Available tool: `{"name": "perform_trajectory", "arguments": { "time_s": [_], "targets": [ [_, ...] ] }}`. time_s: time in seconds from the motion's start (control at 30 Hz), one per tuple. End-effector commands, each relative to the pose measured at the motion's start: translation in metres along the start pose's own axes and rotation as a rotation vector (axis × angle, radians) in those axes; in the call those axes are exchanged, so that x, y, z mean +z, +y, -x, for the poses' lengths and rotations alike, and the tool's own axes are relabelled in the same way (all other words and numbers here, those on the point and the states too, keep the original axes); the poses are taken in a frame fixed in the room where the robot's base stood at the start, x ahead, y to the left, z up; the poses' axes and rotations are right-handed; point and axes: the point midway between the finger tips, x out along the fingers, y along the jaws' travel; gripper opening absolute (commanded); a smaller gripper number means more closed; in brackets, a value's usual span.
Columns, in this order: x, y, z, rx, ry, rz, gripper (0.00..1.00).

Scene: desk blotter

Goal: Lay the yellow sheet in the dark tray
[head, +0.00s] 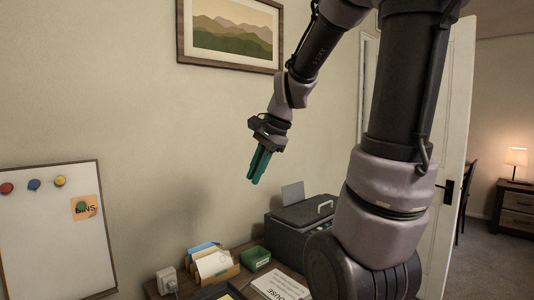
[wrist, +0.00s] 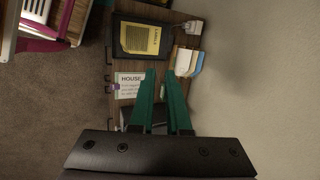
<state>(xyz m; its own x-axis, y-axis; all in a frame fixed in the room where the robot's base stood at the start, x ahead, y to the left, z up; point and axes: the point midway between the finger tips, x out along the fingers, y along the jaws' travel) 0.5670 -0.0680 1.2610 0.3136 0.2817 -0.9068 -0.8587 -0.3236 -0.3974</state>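The yellow sheet (wrist: 140,39) lies flat within the outline of a dark rectangular piece (wrist: 162,50) on the desk in the wrist view. I cannot tell whether this dark piece is the tray or a blotter. In the head view only a corner of the dark piece (head: 207,294) and a sliver of yellow show at the bottom edge. My gripper (head: 253,181) is high above the desk with its teal fingers pointing down. The fingers also show in the wrist view (wrist: 161,74), with a narrow empty gap between them.
A white sheet marked HOUSE (head: 279,286) lies on the desk. Behind it are a small green box (head: 256,258), a wooden holder with cards (head: 213,266) and a dark printer (head: 290,230). A white plug-like block (head: 167,280) stands at the left. The wall is close behind.

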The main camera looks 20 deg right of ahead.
Motion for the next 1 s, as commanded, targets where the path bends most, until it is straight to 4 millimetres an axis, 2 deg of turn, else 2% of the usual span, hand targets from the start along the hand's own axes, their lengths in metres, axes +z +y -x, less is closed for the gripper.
{"name": "perform_trajectory", "arguments": {
  "time_s": [0.03, 0.2, 0.4, 0.57, 1.0],
  "targets": [
    [0.012, 0.005, 0.018, -0.035, 0.032, 0.122, 0.14],
    [0.039, 0.029, 0.059, -0.1, 0.151, 0.52, 0.14],
    [0.055, 0.05, 0.083, -0.128, 0.258, 0.806, 0.14],
    [0.058, 0.055, 0.088, -0.129, 0.286, 0.874, 0.14],
    [0.058, 0.054, 0.088, -0.129, 0.285, 0.873, 0.14]
  ]
}}
